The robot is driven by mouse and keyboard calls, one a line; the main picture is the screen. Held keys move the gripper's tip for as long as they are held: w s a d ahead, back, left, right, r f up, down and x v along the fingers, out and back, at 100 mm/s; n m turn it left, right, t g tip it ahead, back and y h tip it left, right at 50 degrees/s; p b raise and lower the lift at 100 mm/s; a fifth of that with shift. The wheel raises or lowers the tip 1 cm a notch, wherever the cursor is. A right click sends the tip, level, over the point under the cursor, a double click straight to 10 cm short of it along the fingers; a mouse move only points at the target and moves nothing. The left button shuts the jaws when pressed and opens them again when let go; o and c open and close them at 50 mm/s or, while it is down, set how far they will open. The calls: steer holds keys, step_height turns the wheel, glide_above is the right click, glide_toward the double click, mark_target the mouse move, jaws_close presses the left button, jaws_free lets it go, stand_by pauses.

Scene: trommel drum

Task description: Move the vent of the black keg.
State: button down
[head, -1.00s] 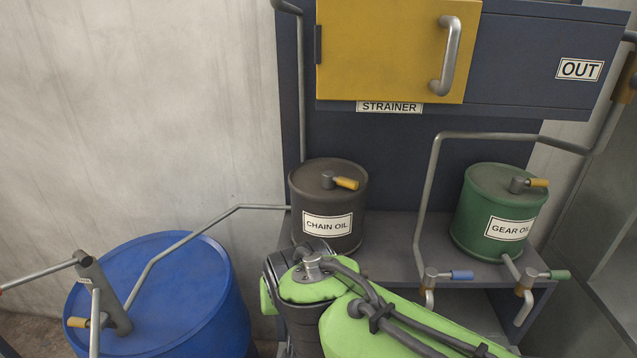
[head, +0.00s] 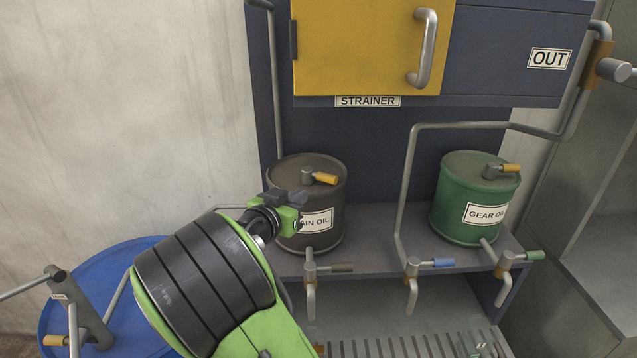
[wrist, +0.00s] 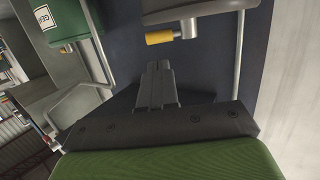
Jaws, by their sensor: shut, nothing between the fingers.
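The black keg (head: 328,234), labelled CHAIN OIL, stands on the shelf. Its vent (head: 324,179) is on the lid, a grey stub with a yellow handle pointing right in the head view. My gripper (head: 299,197) is shut and empty. It appears at the keg's upper left front, just below and left of the vent, and covers part of the label. In the wrist view the yellow vent handle (wrist: 160,38) lies beyond the tips of my gripper (wrist: 158,66), with a gap in the picture. The keg (wrist: 180,12) is cut off at the top edge there.
A green GEAR OIL keg (head: 474,201) with its own yellow-handled vent stands to the right. A bent pipe (head: 408,180) rises between the kegs. The strainer cabinet (head: 370,50) overhangs behind. Taps line the shelf front. A blue drum (head: 120,275) is at lower left.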

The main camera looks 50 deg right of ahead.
mark_target(330, 178)
steer(key=p+x, duration=0.2)
steer(key=x, duration=0.8)
steer(key=shift+w+d+f, duration=0.15)
steer(key=shift+d, duration=0.1)
steer(key=shift+s+d+f+n+t+y+b, duration=0.1)
steer(key=shift+s+d+n+t+y+b, duration=0.1)
steer(key=shift+n+t+b, duration=0.3)
steer(key=shift+s+d+n+t+y+b, duration=0.1)
steer(key=shift+d+n+t+y+b, duration=0.15)
steer(key=shift+t+b, duration=0.3)
steer(key=d+b, duration=0.2)
steer(key=b, duration=0.1)
steer(key=shift+d+b, duration=0.25)
steer(key=shift+b, duration=0.3)
steer(key=shift+r, duration=0.2)
